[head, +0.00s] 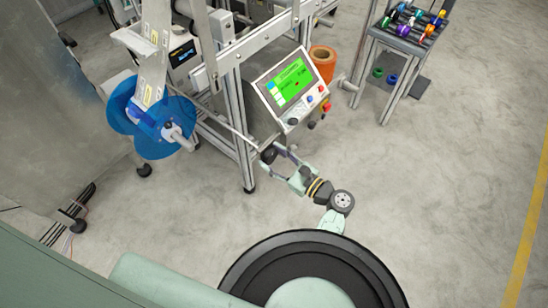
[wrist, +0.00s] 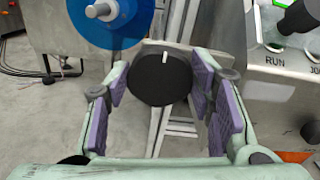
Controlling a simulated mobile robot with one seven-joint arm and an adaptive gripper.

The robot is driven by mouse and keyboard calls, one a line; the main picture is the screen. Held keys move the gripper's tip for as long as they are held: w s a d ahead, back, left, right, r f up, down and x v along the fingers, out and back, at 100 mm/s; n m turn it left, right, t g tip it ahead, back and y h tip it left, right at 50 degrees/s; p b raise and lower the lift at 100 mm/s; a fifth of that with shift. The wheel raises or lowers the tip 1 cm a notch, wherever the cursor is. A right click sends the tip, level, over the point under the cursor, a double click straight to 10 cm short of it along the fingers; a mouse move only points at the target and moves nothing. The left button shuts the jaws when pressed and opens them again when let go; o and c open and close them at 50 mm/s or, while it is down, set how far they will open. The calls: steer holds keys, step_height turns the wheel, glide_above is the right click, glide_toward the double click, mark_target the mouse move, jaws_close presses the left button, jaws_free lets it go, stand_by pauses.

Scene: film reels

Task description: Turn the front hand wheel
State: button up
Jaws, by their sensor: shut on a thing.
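The front hand wheel (wrist: 158,90) is a dark round disc with a short white mark near its top edge, seen face-on in the wrist view. In the head view the wheel (head: 268,154) is a small dark shape at the lower front of the machine, partly hidden by my fingers. My gripper (wrist: 158,84) is shut on the wheel, with one purple-padded finger at its left side and one at its right. In the head view my gripper (head: 278,157) reaches up and left to the wheel.
A control box with a green screen (head: 291,84) and several knobs stands just right of the wheel. A blue reel (head: 163,146) hangs at the left on an aluminium frame (head: 236,120). An orange spool (head: 323,62) and a small table (head: 381,38) are behind. The floor at right is clear.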

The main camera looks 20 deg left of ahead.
steer(key=c, duration=0.4)
steer(key=shift+n, duration=0.3)
steer(key=n, duration=0.2)
steer(key=shift+n, duration=0.3)
steer(key=shift+s+f+n+b, duration=0.1)
steer(key=shift+n+b, duration=0.4)
steer(key=shift+n, duration=1.1)
steer(key=o, duration=1.1)
steer(key=shift+o, duration=0.2)
